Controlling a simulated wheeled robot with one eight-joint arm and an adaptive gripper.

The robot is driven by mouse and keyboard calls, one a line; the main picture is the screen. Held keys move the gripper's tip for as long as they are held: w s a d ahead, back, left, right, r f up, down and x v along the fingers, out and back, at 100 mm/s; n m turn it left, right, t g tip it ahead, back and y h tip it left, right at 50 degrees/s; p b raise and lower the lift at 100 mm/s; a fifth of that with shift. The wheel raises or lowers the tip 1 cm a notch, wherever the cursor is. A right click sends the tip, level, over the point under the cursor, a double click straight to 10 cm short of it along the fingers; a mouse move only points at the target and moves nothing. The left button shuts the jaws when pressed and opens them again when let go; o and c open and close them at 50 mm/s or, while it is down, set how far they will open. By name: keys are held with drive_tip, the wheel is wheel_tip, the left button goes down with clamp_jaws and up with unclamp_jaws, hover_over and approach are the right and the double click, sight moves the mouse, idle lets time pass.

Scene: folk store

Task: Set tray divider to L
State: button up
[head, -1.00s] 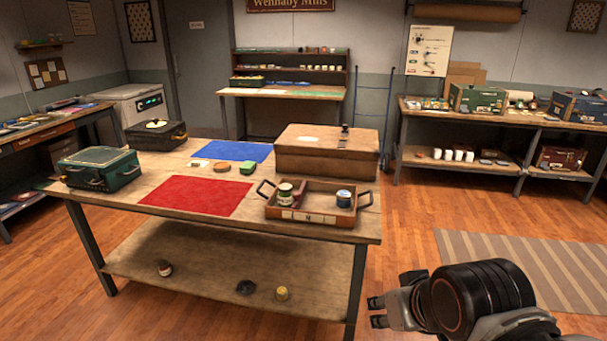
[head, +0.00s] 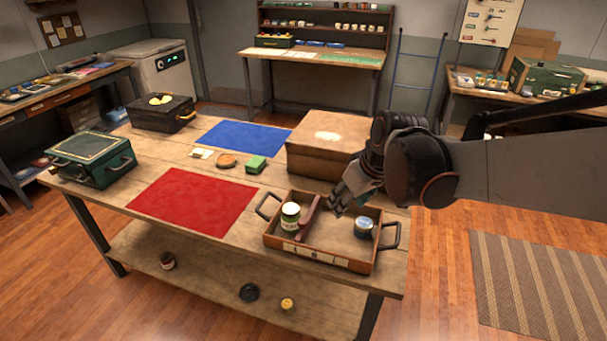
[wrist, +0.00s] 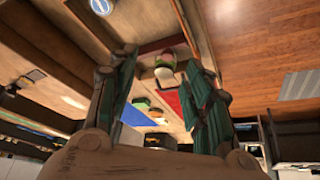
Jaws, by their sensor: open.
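The wooden tray (head: 357,268) with two dark handles sits at the table's front right corner. Its reddish-brown divider (head: 309,217) stands inside, just right of a pale green jar (head: 290,217). A blue-lidded can (head: 363,228) stands in the right part. Pale labels (head: 310,257) run along the front wall; their letters are too small to read surely. My gripper (head: 349,203) is open and empty, above the tray's back part, right of the divider and apart from it. In the wrist view, the divider (wrist: 163,45) shows between and beyond my open fingers.
A closed wooden box (head: 320,145) stands close behind the tray, near my gripper. A red mat (head: 190,202) and blue mat (head: 245,138) lie to the left. A green block (head: 256,164) and green case (head: 92,160) are also on the table.

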sight(303, 221)
drive_tip(key=w+a+f+n+g+y+p, duration=0.1)
drive_tip(key=w+a+f+n+p, duration=0.2)
drive_tip(key=w+a+f, duration=0.4)
drive_tip(key=b+x, duration=0.1)
drive_tip(key=x, duration=0.3)
drive_tip(key=w+b+x, duration=0.1)
drive_tip(key=x, duration=0.3)
drive_tip(key=b+x, duration=0.1)
drive_tip(key=x, duration=0.3)
drive_tip(key=shift+w+d+f, duration=0.1)
drive_tip(key=shift+w, duration=0.1)
